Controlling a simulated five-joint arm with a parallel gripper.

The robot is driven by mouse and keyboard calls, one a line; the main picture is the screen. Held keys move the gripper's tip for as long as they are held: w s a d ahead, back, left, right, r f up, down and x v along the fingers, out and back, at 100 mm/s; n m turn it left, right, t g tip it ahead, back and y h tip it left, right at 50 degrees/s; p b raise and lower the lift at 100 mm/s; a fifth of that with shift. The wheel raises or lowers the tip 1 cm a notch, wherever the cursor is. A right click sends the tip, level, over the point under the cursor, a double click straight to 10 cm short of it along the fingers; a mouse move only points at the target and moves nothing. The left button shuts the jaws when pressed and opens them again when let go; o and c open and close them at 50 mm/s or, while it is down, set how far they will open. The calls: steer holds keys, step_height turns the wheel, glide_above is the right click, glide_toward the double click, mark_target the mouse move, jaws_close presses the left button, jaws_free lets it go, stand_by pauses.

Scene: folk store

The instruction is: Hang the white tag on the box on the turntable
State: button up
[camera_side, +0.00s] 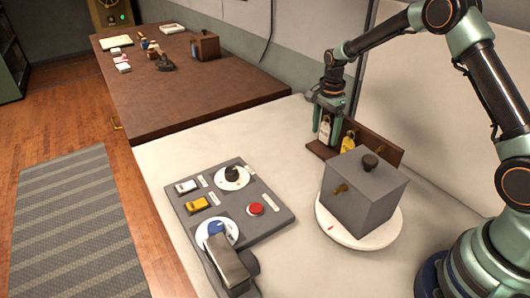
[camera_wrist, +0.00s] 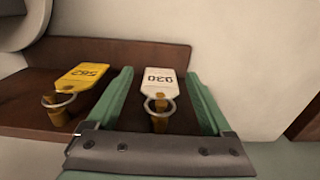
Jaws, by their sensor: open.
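The white tag (camera_wrist: 159,80) has a metal ring and hangs on a brass hook of the brown wooden rack (camera_wrist: 135,52). It also shows in the side view (camera_side: 325,130). My gripper (camera_wrist: 162,85) is open, with one green finger on each side of the white tag. In the side view my gripper (camera_side: 326,125) is at the rack's left end. Whether a finger touches the tag I cannot tell. The grey box (camera_side: 362,200) has a dark knob on top and a brass hook on its front left face. It stands on the white round turntable (camera_side: 342,237), which has a red mark.
A yellow tag (camera_wrist: 83,76) hangs left of the white tag in the wrist view. A grey control panel (camera_side: 230,205) with switches, dials, a red button and a dark lever part lies left of the turntable. Bare white tabletop lies between panel and rack.

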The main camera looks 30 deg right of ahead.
steer(key=shift+f, duration=0.1)
jaws_close()
steer(key=shift+r, duration=0.35)
steer(key=shift+a, duration=0.8)
stand_by(0.5)
steer(key=shift+a, duration=0.25)
steer(key=shift+a, duration=0.1)
steer(key=shift+a+r, duration=0.25)
steer(key=shift+a, duration=0.6)
steer(key=shift+a+r, duration=0.25)
steer(key=shift+a, duration=0.55)
